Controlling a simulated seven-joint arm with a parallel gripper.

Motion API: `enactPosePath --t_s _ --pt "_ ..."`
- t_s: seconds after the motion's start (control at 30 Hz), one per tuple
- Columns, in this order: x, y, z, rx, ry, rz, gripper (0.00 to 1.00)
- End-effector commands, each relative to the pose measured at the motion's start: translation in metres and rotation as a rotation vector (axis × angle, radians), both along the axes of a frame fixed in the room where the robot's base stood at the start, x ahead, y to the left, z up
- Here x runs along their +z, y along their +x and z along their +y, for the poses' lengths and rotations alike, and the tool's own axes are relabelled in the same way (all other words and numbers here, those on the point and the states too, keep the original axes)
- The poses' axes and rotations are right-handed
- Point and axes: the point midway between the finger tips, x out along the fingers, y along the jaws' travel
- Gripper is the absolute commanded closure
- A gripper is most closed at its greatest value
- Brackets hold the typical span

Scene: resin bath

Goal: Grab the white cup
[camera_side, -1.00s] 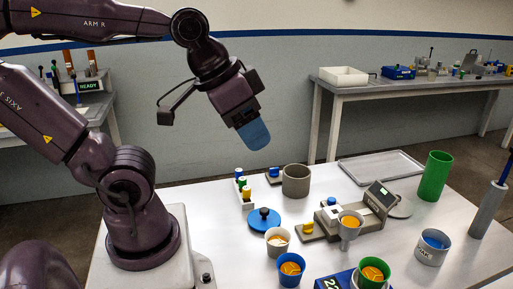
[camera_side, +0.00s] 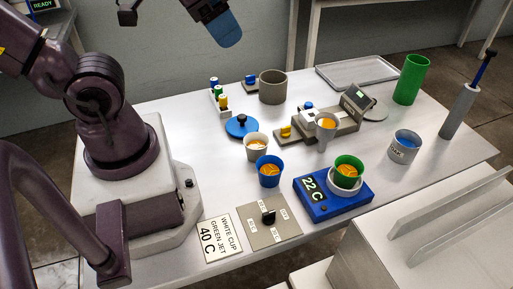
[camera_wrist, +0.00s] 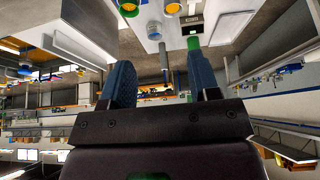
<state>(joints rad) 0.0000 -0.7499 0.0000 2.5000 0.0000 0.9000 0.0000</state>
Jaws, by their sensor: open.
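My gripper (camera_side: 224,27) is high above the back of the table, well away from the white cup. In the wrist view my gripper (camera_wrist: 162,85) has its two blue fingers spread apart with nothing between them. The green cup (camera_side: 348,172) sits on a blue device reading 22 C (camera_side: 333,196). A card (camera_side: 211,239) reads "WHITE CUP GREEN JET 40 C".
A switch panel (camera_side: 269,228) lies at the front edge. A blue lid (camera_side: 242,126), a grey pot (camera_side: 273,86) and a funnel stand (camera_side: 326,130) are behind the cups. A tall green cylinder (camera_side: 411,80) and a grey cup (camera_side: 404,147) stand to the right.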

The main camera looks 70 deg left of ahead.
Motion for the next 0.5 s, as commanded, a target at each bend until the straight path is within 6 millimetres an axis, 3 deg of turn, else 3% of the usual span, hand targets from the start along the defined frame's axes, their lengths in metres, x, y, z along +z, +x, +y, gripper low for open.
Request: enactPosePath --t_s 0.03,0.13,0.5 --pt "0.0000 0.0000 0.0000 0.000 0.000 0.000 0.32" --pt "0.0000 0.0000 0.0000 0.000 0.000 0.000 0.09" --pt "-0.0047 0.0012 0.0086 0.043 0.000 0.024 0.08"
